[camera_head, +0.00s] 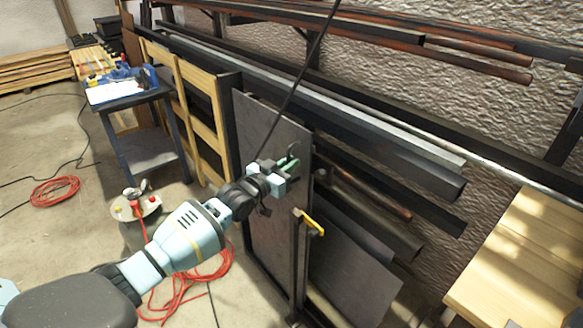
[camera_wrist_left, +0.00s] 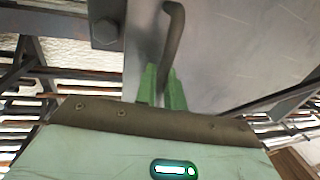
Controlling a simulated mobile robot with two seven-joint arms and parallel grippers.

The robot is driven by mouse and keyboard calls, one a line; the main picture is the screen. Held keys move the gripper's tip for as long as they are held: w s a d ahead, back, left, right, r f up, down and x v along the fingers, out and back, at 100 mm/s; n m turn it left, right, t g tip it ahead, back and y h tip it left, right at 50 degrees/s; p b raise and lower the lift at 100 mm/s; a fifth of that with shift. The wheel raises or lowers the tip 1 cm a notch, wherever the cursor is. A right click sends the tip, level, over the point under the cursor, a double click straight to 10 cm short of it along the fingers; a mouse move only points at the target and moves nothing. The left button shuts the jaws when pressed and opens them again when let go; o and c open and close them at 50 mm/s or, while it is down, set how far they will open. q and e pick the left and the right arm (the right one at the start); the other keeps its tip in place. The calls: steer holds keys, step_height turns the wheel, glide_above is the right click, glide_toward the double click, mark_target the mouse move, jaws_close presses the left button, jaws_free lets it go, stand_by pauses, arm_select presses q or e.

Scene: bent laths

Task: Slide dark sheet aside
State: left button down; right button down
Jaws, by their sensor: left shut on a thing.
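The dark sheet (camera_head: 268,225) stands upright in the rack, a tall grey panel in the middle of the head view. It also fills the upper right of the wrist view (camera_wrist_left: 235,50). A bent dark handle (camera_wrist_left: 173,35) stands out in front of the sheet in the wrist view. My left gripper (camera_head: 285,166) is at the upper right part of the sheet. Its green fingers (camera_wrist_left: 163,88) are shut on the lower end of the handle. The exact grip is partly hidden behind the fingers and the gripper body. My right gripper is not in view.
Metal bars (camera_head: 340,110) lie on the rack above and right of the sheet. A post with a yellow tip (camera_head: 313,224) stands close to my arm. Another dark plate (camera_head: 350,275) leans lower right. Red cable (camera_head: 195,285) lies on the floor; a blue cart (camera_head: 145,130) stands left.

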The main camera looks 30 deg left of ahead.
arm_select(q)
steer(key=shift+a, duration=0.3)
steer(key=c, duration=1.7)
jaws_free()
steer(key=shift+o, duration=0.3)
steer(key=shift+d, duration=0.1)
steer(key=s+a, duration=0.1)
steer(key=s, duration=0.6)
steer(key=shift+s+a+p, duration=0.15)
steer(key=shift+s+p, duration=0.15)
steer(key=shift+p, duration=0.1)
